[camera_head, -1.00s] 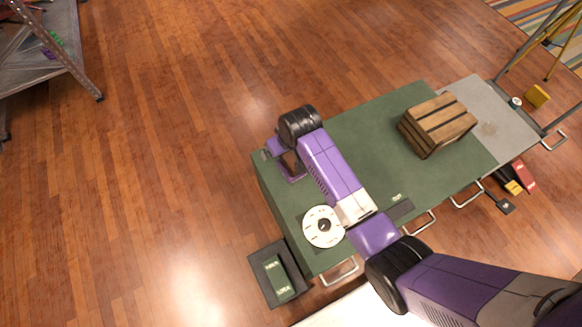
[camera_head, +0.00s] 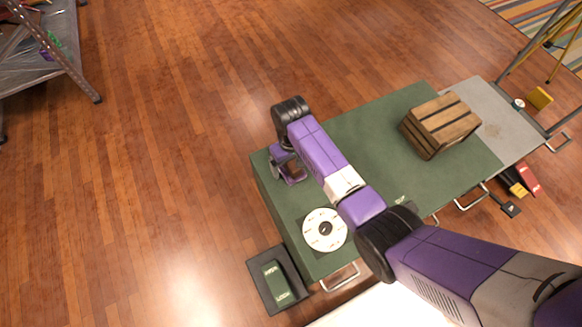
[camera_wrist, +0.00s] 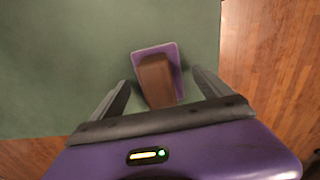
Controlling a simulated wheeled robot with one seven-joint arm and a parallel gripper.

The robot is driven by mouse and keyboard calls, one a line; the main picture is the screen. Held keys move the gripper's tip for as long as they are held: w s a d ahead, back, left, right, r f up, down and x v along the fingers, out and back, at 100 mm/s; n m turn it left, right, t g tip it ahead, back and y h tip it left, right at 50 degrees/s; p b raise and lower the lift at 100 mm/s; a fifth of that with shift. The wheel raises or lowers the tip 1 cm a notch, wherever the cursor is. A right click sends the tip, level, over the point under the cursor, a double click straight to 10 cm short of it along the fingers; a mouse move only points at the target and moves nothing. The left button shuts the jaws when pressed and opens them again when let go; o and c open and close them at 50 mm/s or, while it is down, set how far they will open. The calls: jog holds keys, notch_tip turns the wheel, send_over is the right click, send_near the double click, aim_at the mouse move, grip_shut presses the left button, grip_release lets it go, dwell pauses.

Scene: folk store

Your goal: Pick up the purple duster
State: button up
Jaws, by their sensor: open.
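The purple duster (camera_wrist: 157,80) lies on the green tabletop (camera_wrist: 60,70). It has a flat purple base and a brown block-shaped handle on top. In the wrist view my gripper (camera_wrist: 160,78) is open, with one finger on each side of the brown handle. The handle's near end lies between the fingers, and I see no grip on it. In the head view the duster (camera_head: 296,179) is at the table's far left end, partly hidden by my gripper (camera_head: 284,163) above it.
A white disc (camera_head: 312,234) lies on the table near its front left corner. A wooden crate (camera_head: 444,118) stands toward the right. A dark tray (camera_head: 262,290) holding a green box (camera_head: 275,281) is beside the table's left end. Several handles stick out along the front.

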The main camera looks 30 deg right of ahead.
jog(key=shift+f, duration=0.65)
jog(key=shift+c, duration=0.4)
jog(key=shift+w+r, duration=0.1)
jog(key=c, duration=1.5)
jog(key=shift+o, duration=0.2)
notch_tip(320, 180, up, 20)
jog(key=p, duration=0.6)
